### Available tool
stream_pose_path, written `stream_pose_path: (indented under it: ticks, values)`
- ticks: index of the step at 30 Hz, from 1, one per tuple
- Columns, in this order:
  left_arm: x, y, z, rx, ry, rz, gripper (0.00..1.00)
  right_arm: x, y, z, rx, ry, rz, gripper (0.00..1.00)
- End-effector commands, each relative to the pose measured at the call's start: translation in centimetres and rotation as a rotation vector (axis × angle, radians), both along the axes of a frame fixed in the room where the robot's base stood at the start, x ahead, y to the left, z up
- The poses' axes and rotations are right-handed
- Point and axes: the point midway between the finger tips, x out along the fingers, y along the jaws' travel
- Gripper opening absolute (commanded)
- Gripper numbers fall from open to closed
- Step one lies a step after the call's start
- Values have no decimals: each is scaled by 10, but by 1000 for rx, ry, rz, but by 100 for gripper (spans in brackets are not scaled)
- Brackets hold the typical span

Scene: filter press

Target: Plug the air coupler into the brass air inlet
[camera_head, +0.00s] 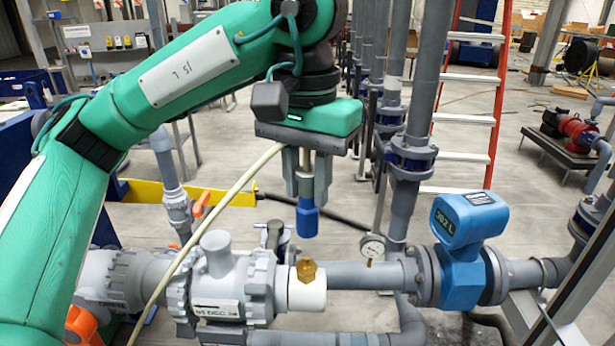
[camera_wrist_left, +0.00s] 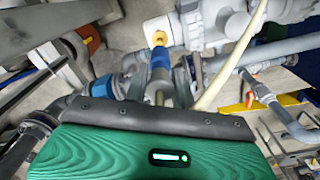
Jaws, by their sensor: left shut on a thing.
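The air coupler (camera_head: 307,221) has a blue sleeve on a metal stem and points down, roughly upright. My left gripper (camera_head: 307,188) is shut on its stem, one grey finger on each side. The brass air inlet (camera_head: 306,270) stands up from a white fitting (camera_head: 307,292) on the grey pipe, below the coupler. A small gap shows between them in the head view. In the left wrist view the blue sleeve (camera_wrist_left: 160,56) lies close to the brass inlet (camera_wrist_left: 158,39), and I cannot tell the gap there. My right gripper is not in view.
A cream hose (camera_head: 215,212) runs from the gripper area down left past the grey valve body (camera_head: 220,280). A dial gauge (camera_head: 372,247) and a blue flow meter (camera_head: 466,230) stand to the right. An orange ladder (camera_head: 470,110) is behind.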

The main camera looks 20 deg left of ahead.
Motion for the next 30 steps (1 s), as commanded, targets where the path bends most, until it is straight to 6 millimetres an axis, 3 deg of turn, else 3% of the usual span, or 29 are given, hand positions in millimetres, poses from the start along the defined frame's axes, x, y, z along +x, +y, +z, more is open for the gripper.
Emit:
stream_pose_path:
  ticks: [18, 30]
  values:
    - [0, 0, -51, 1, 0, 1, 6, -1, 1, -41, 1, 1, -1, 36]
    - [0, 0, -55, 0, -1, 0, 6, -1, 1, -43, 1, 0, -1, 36]
